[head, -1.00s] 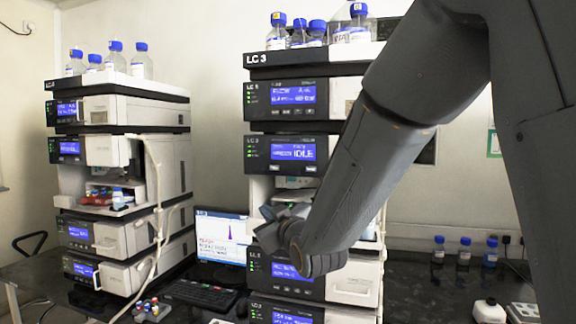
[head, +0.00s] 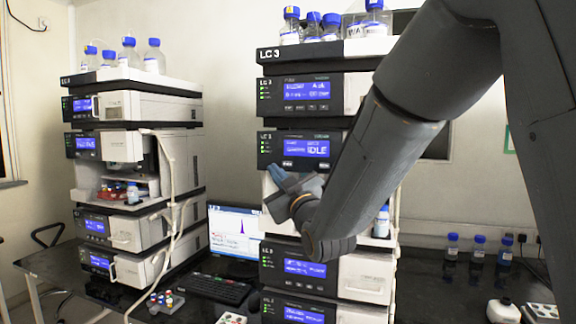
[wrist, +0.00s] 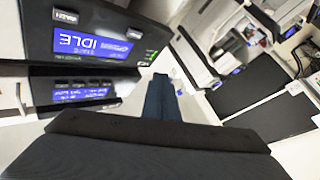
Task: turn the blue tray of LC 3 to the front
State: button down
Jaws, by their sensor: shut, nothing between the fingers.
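The LC 3 stack (head: 310,53) stands in the middle of the head view, with its name on the top edge. Its open compartment lies below the unit reading IDLE (head: 300,148). My gripper (head: 277,180) is in front of this compartment, just below that unit, and my arm covers most of the opening. The blue tray cannot be made out in either view. In the wrist view my gripper's fingers (wrist: 161,98) are together and empty. The IDLE display (wrist: 92,42) shows tilted at upper left there.
A second stack (head: 130,110) with an open compartment stands at left. A monitor (head: 235,230) and keyboard (head: 213,288) sit between the stacks. A blue-capped bottle (head: 382,222) stands at the compartment's right side. Several dark bottles (head: 478,260) stand on the bench at right.

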jog(key=shift+w+d+b, duration=0.15)
jog(key=shift+w+d, duration=0.3)
jog(key=shift+w, duration=0.75)
jog(key=shift+w+d+b, duration=0.2)
jog(key=shift+w+d, duration=0.2)
jog(key=shift+w, duration=0.75)
jog(key=shift+w+d+b, duration=0.15)
jog(key=shift+w+d, duration=0.3)
jog(key=shift+w, duration=0.75)
jog(key=shift+w+f, duration=0.1)
jog(key=shift+w+d+b, duration=0.15)
jog(key=shift+w+b, duration=0.15)
jog(key=shift+b, duration=0.1)
jog(key=shift+w+d, duration=0.15)
jog(key=shift+w, duration=0.25)
jog(key=shift+s+b, duration=0.1)
jog(key=shift+b, duration=0.2)
jog(key=shift+s+a, duration=0.3)
jog(key=shift+s, duration=0.4)
jog(key=shift+s+a+b, duration=0.15)
jog(key=shift+s+a, duration=0.15)
jog(key=shift+s, duration=0.5)
jog(key=shift+s+a+b, duration=0.1)
jog(key=shift+s+a, duration=0.15)
jog(key=shift+s, duration=0.5)
jog(key=shift+s+a+b, duration=0.15)
jog(key=shift+s+a, duration=0.15)
jog(key=shift+s, duration=0.5)
